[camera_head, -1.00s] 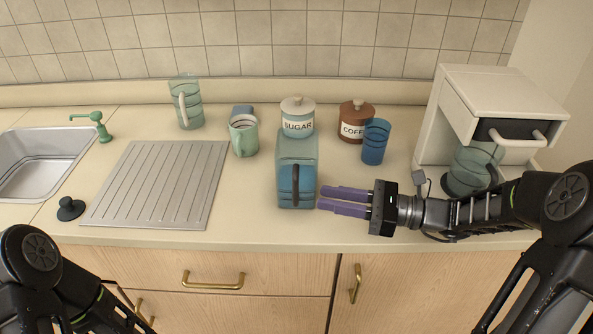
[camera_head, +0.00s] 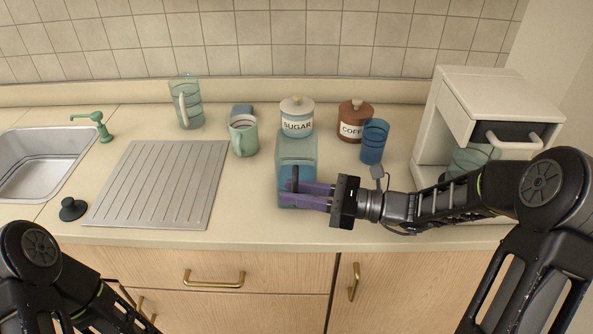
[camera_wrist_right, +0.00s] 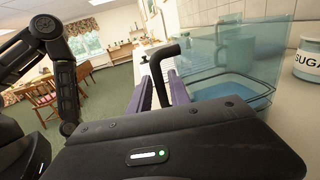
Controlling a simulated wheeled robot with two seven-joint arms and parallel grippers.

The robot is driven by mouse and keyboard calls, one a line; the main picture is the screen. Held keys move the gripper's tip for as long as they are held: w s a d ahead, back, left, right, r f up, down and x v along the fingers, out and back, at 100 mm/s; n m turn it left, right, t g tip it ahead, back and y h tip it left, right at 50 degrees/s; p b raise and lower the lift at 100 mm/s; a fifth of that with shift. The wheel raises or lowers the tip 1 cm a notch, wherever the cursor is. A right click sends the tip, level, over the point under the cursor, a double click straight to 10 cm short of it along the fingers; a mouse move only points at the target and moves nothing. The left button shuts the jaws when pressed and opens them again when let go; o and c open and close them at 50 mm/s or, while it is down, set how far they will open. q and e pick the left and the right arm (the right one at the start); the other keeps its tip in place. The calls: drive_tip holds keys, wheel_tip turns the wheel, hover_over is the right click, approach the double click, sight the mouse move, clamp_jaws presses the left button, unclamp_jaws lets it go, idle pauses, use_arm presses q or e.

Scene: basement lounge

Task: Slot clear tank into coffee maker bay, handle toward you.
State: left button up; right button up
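The clear tank (camera_head: 297,150), a bluish see-through box with a dark handle (camera_head: 295,178), stands upright on the counter below the sugar jar. The handle faces me. My right gripper (camera_head: 290,194) reaches in from the right, its two purple fingers still apart at the handle. In the right wrist view the black handle (camera_wrist_right: 161,75) stands between the fingers, with the tank wall (camera_wrist_right: 235,60) to the right. The white coffee maker (camera_head: 495,95) stands at the right; my right arm partly hides its lower part. My left gripper is out of view.
A sugar jar (camera_head: 297,123), brown coffee jar (camera_head: 352,125) and blue cup (camera_head: 374,142) stand behind the tank. A green mug (camera_head: 243,137) and clear pitcher (camera_head: 186,105) are to the left. A glass vessel (camera_head: 468,160) shows at the coffee maker.

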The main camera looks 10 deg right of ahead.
drive_tip(key=shift+w+a, duration=0.1)
drive_tip(key=shift+a, duration=0.1)
drive_tip(key=shift+c, duration=0.2)
clamp_jaws()
idle(1.4)
